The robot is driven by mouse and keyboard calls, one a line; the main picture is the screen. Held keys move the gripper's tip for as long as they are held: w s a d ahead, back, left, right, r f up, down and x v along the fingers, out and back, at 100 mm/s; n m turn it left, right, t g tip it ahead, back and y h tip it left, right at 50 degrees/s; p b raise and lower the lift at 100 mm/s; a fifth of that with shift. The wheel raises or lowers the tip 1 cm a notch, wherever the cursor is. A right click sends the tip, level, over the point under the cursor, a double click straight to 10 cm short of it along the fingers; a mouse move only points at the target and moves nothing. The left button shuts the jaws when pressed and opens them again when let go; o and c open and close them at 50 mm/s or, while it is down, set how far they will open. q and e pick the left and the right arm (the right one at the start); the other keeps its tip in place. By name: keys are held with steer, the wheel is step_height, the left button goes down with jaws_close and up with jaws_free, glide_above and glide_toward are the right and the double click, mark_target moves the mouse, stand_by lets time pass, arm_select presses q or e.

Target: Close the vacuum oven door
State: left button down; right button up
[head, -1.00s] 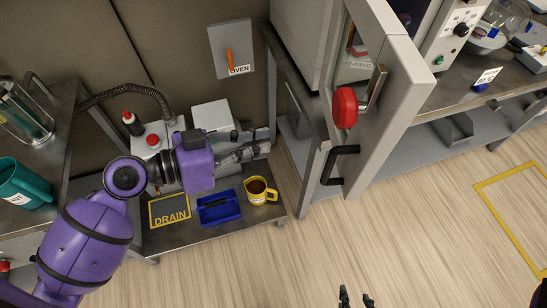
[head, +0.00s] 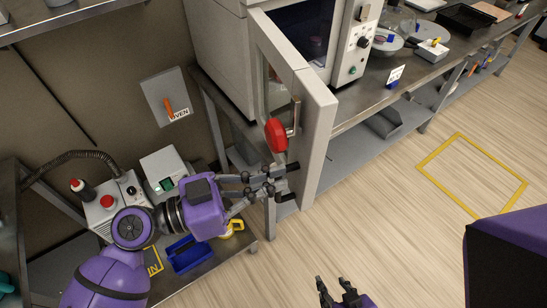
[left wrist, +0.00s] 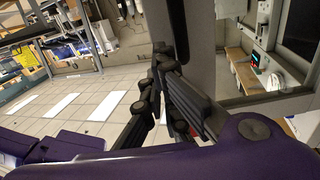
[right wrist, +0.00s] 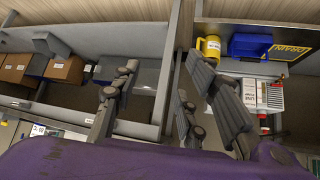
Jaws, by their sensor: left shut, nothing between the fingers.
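The vacuum oven door (head: 319,115) stands open in the head view, a thick pale grey slab swung out from the grey oven (head: 222,60). My right gripper (head: 337,292) is open and empty at the bottom of the head view.
A low steel bench with a blue tray (head: 187,255) and a yellow mug (head: 232,229) lies under my left arm. A wall panel with an orange lever (head: 168,106) is behind. A long workbench (head: 365,105) runs right of the oven. Floor at right is clear, with a yellow outline (head: 468,172).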

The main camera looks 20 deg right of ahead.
mark_target(305, 173)
arm_select(q)
steer(key=shift+w+d+r+p, duration=0.15)
steer(key=shift+d+p, duration=0.1)
steer(key=shift+d, duration=0.4)
steer(key=shift+d+r+p, duration=0.1)
steer(key=shift+d+p, duration=0.1)
steer(key=shift+d, duration=0.4)
steer(key=shift+d+f, duration=0.3)
steer(key=shift+d, duration=0.2)
steer(key=shift+w, duration=0.1)
